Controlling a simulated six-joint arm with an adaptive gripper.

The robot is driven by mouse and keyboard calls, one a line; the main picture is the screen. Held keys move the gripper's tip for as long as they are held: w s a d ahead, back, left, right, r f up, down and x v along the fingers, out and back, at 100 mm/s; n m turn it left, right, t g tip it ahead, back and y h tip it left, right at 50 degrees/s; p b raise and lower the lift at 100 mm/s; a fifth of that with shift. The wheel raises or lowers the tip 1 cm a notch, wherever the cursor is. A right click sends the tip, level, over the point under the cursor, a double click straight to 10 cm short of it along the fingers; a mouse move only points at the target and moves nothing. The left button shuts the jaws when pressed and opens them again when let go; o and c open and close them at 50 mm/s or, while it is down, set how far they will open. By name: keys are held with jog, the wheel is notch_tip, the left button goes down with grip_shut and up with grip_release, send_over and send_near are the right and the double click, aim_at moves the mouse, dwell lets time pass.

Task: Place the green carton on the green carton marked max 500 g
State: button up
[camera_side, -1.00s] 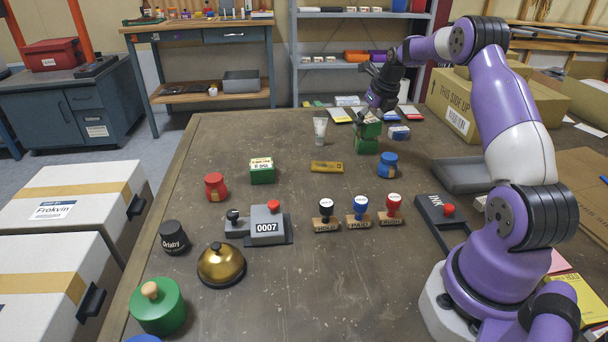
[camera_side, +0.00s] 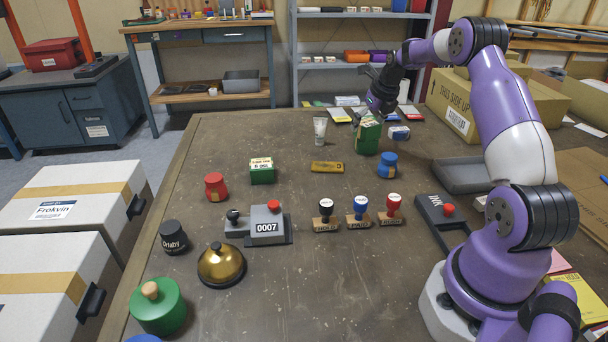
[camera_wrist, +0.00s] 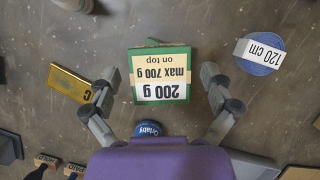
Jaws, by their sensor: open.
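A green carton (camera_wrist: 160,77) with a pale label reading "200 g, max 700 g on top" lies below my gripper (camera_wrist: 158,88) in the wrist view. A green sliver shows past its far edge, perhaps part of another carton beneath. In the side view this green carton (camera_side: 367,134) stands tall at the back right; I cannot tell clearly whether it is one carton or two stacked. My gripper (camera_side: 380,112) is open just above it, fingers apart on either side. Another green carton (camera_side: 262,174) with a pale top label, too small to read, stands to the left.
Several stamps (camera_side: 358,212) stand in front. Table between the left carton and the tube is clear.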

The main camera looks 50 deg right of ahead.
jog(key=v, duration=1.2)
jog(key=a+r+n, duration=0.3)
jog(key=a+n, duration=0.6)
jog(key=a, duration=0.1)
jog(key=s+a+r+n+t, duration=0.1)
jog(key=s+a+r+n, duration=0.15)
jog(key=a+n, duration=1.05)
jog(key=s+a+f+n+y, duration=0.1)
jog(key=s+a+n, duration=0.3)
jog(key=n, duration=0.5)
jog(key=s+a+f+n, duration=0.3)
jog(key=s+a+n, duration=0.1)
jog(key=n, duration=0.5)
jog(key=shift+s+f+t+y, duration=0.3)
jog(key=shift+s+f+y, duration=0.1)
jog(key=shift+s, duration=0.35)
